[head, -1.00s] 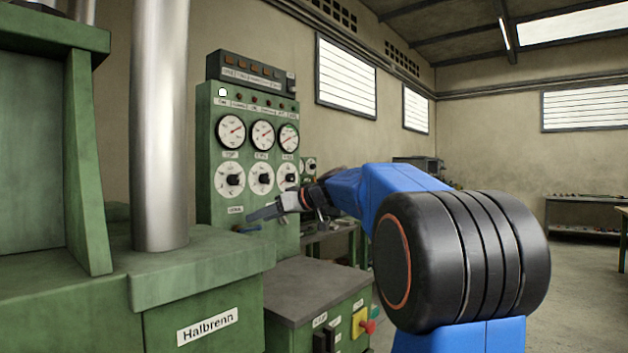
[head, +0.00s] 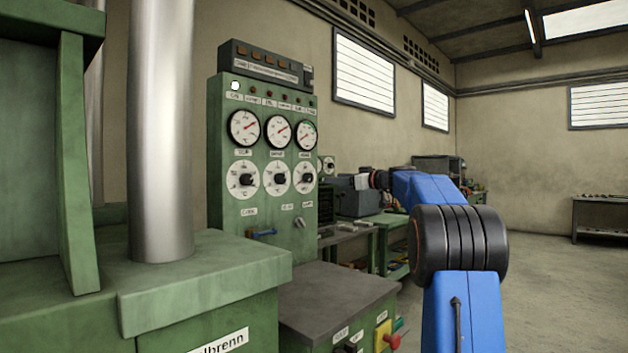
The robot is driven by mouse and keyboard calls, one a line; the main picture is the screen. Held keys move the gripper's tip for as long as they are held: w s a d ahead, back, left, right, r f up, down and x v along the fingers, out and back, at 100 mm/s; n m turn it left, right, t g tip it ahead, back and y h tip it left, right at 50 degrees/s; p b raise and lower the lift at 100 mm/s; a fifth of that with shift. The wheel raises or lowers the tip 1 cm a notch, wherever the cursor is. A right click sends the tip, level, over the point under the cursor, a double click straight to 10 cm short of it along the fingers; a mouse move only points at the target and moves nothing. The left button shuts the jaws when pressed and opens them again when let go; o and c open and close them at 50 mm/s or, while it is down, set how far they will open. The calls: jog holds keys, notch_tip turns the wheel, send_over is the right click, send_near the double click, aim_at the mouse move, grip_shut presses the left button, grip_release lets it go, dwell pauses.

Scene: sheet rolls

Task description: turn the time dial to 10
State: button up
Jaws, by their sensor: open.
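A green control panel (head: 228,160) stands left of centre. Three white dials with black knobs sit in a row below its gauges: the left dial (head: 245,179), the middle dial (head: 277,177) and the right dial (head: 304,177). Their labels and numbers are too small to read, so I cannot tell which is the time dial or its setting.
Three gauges (head: 277,131) are above the dials; a blue handle (head: 262,233) and a small lever (head: 299,222) are below. A green machine with a metal column (head: 160,130) stands at left. A low grey-topped cabinet (head: 335,290) fronts the panel.

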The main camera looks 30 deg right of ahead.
aim_at(311, 178)
jog(key=x, duration=1.2)
jog(key=shift+w+a, duration=0.25)
jog(key=shift+w, duration=0.05)
jog(key=c, duration=1)
jog(key=shift+c, duration=0.2)
